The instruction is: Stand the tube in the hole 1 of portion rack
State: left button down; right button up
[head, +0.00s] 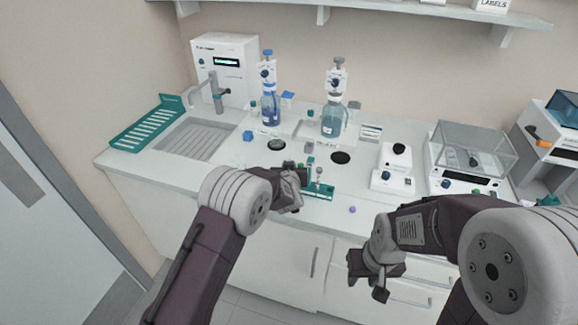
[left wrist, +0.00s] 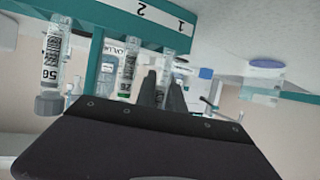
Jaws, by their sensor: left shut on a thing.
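The teal portion rack (head: 318,192) stands near the counter's front edge, and its labels 1 and 2 show upside down in the left wrist view (left wrist: 125,22). My left gripper (head: 299,182) is at the rack's left side. In the left wrist view its fingers (left wrist: 163,88) are shut on a clear tube (left wrist: 168,62). The fingers hide the tube's cap, and I cannot tell whether its foot is in a hole. A grey-capped tube (left wrist: 49,62) and a green-capped tube (left wrist: 127,70) show beside it. My right gripper (head: 375,280) hangs in front of the counter, away from the rack.
Two bottle dispensers (head: 269,108) (head: 334,118) stand behind the rack. A small white device (head: 394,168) and a balance (head: 470,155) stand to the right. A small purple item (head: 352,209) lies right of the rack.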

pick_arm(q)
jog(key=shift+f+b, duration=0.35)
jog(key=shift+f, duration=0.25)
jog(key=c, duration=1.3)
grip_release()
jog(key=shift+c, duration=0.2)
jog(key=v, duration=0.9)
jog(key=shift+b, duration=0.35)
